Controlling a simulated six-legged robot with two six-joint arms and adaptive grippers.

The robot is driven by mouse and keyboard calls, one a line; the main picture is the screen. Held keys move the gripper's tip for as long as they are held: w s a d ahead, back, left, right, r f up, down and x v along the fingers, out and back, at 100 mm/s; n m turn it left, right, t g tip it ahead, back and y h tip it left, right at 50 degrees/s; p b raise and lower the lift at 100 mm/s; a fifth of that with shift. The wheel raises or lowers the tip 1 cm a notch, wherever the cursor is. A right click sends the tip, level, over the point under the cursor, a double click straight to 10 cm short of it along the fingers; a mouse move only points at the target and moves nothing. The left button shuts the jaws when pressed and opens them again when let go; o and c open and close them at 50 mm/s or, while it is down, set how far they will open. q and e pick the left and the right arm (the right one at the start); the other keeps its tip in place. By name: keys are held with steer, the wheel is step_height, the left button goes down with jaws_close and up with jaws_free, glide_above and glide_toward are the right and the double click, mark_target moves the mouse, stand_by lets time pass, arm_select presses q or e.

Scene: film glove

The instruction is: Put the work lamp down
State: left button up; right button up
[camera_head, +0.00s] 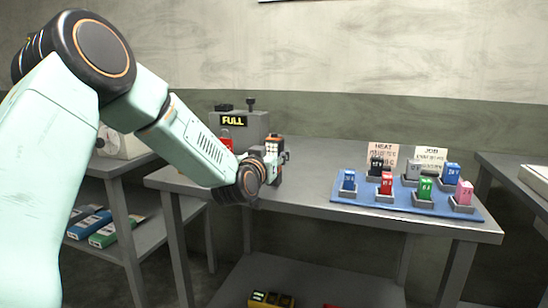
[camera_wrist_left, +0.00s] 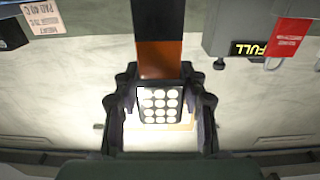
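The work lamp (camera_head: 273,147) is a slim dark body with orange parts, above the left part of the middle metal table in the head view. In the left wrist view, its lit grid of round lights (camera_wrist_left: 160,103) and an orange band show between the fingers. My left gripper (camera_head: 268,165) is closed around the lamp, with a finger on each side (camera_wrist_left: 160,85). Whether the lamp's lower end touches the table cannot be told. My right gripper is not in view.
A grey box with a FULL display (camera_head: 233,121) stands behind the lamp. A blue mat (camera_head: 340,198) at right bears several coloured blocks in grey holders, with HEAT (camera_head: 383,151) and JOB (camera_head: 431,158) cards behind. Bare tabletop (camera_head: 310,175) lies between lamp and mat.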

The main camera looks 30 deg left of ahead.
arm_select(q)
steer(key=o, duration=0.4)
steer(key=shift+s+d+r, duration=0.1)
steer(key=shift+s+r, duration=0.05)
steer(key=shift+o, duration=0.2)
steer(key=p+v, duration=0.3)
steer(key=v, duration=0.9)
steer(key=s+d+f+m+g+h, duration=0.1)
steer(key=s+d+f+g, duration=0.25)
steer(key=f, duration=0.65)
steer(key=s+d+f+m+g+h, duration=0.1)
steer(key=s+d+f+g+h, duration=0.15)
steer(key=s+d+f, duration=0.45)
steer(key=s+d+f+g+h, duration=0.15)
steer(key=f+g, duration=0.25)
steer(key=f, duration=0.8)
steer(key=s+d+f+g, duration=0.1)
steer(key=s+f+g, duration=0.1)
steer(key=s, duration=0.6)
steer(key=s+d+f+g, duration=0.1)
steer(key=s+f+g, duration=0.2)
steer(key=s+f, duration=0.2)
steer(key=s+d+f+g+y, duration=0.1)
steer(key=s+f, duration=0.3)
steer(key=s, duration=0.8)
steer(key=shift+d+f+g, duration=0.2)
steer(key=shift+d+g, duration=0.15)
steer(key=shift+g, duration=0.45)
